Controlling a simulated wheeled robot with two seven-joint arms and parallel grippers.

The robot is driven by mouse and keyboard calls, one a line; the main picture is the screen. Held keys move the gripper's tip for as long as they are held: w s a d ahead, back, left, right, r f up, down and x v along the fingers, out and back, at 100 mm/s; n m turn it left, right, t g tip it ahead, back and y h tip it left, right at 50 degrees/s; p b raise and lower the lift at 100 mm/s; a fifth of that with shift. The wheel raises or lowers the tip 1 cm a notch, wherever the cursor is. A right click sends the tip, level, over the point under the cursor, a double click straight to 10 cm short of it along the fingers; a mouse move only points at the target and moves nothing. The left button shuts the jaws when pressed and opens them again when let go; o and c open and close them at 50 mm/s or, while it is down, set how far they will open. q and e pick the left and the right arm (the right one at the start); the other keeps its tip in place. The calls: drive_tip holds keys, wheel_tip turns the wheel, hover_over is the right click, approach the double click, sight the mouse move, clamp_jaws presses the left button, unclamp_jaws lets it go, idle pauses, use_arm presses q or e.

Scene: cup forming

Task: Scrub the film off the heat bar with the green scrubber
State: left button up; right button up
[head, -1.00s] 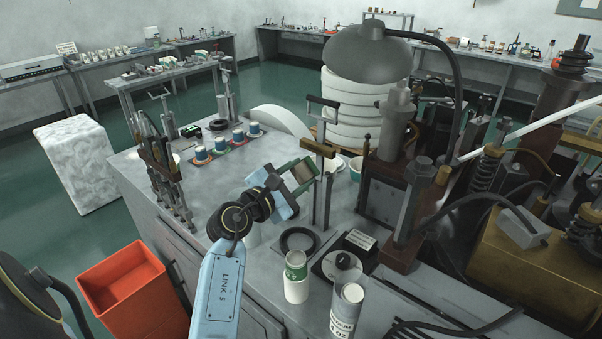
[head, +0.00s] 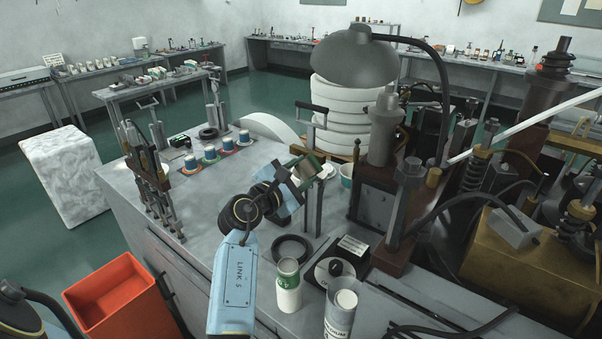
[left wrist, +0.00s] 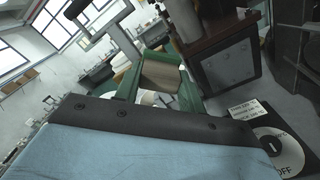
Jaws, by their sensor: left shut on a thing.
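My left gripper (head: 297,176) is shut on a block with a tan face and green parts, which I take for the green scrubber (head: 307,165). The left wrist view shows the tan face (left wrist: 160,76) between the green-looking fingers. A dark crossbar (head: 311,107) on an upright post looks like the heat bar; the gripper is in front of its post and below the bar. In the left wrist view the bar (left wrist: 100,24) lies beyond the scrubber at upper left. The scrubber appears apart from the bar. Any film is too small to make out. My right gripper is not in view.
A dark ring (head: 291,248), a green-and-white bottle (head: 288,287) and a grey canister (head: 341,315) stand in front. A brown machine (head: 376,195) is close on the right. Small cups on coloured coasters (head: 210,154) stand at left.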

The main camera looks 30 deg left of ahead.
use_arm(q)
drive_tip(key=shift+w, duration=0.1)
drive_tip(key=shift+w+d, duration=0.1)
drive_tip(key=shift+w, duration=0.7)
idle(0.4)
